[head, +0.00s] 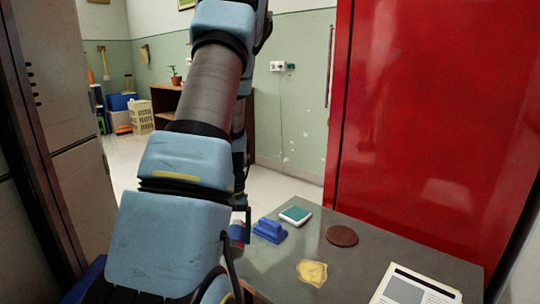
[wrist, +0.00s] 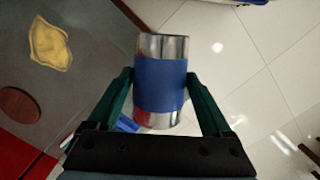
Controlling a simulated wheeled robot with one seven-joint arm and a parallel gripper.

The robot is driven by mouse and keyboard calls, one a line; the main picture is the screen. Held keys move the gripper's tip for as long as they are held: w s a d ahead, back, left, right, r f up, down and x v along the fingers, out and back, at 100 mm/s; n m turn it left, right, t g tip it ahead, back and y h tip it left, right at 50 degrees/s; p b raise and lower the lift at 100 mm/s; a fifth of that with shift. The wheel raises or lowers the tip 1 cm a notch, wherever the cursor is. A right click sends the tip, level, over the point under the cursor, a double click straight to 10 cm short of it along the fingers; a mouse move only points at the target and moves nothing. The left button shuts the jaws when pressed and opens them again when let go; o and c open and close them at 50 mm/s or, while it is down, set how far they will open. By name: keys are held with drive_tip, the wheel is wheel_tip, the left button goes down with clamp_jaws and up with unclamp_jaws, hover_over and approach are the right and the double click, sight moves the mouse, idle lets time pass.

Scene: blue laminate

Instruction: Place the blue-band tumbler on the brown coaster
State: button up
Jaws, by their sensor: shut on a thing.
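The blue-band tumbler (wrist: 160,84) is silver with a wide blue band. In the wrist view it sits between the two fingers of my gripper (wrist: 160,88), which is shut on it around the band. It appears over the table's edge, with floor tiles behind it on the right. The brown coaster (head: 341,236) is a round disc lying flat and bare on the grey table; it also shows at the left of the wrist view (wrist: 20,104), apart from the tumbler. In the head view my arm hides most of the gripper and tumbler.
On the table (head: 375,262) are a blue stepped object (head: 270,230), a teal-and-white block (head: 295,215), a crumpled yellow cloth (head: 312,272) and a printed sheet (head: 412,288). A tall red cabinet (head: 430,120) stands behind the table. The table around the coaster is clear.

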sight(235, 236)
wheel_tip(235, 236, up, 14)
drive_tip(key=s+p, duration=0.2)
drive_tip(key=p, duration=1.8)
drive_tip(key=shift+f, duration=0.25)
drive_tip(key=shift+d+f, duration=0.1)
drive_tip(key=s+d+f+m+b, duration=0.1)
drive_tip(key=d+f+m+b, duration=0.25)
drive_tip(key=d+b, duration=0.55)
drive_tip(key=s+d+f+m+y+b, duration=0.15)
drive_tip(key=d+f+b, duration=0.25)
drive_tip(key=d, duration=0.9)
drive_tip(key=d+f+m+h+b, duration=0.1)
drive_tip(key=d+f+m+b, duration=0.25)
drive_tip(key=d+b, duration=0.5)
drive_tip(key=shift+n, duration=0.25)
drive_tip(key=f, duration=0.3)
drive_tip(key=d+f, duration=0.1)
drive_tip(key=f, duration=0.2)
drive_tip(key=d+f, duration=0.1)
drive_tip(key=f, duration=0.3)
drive_tip(key=shift+f, duration=0.1)
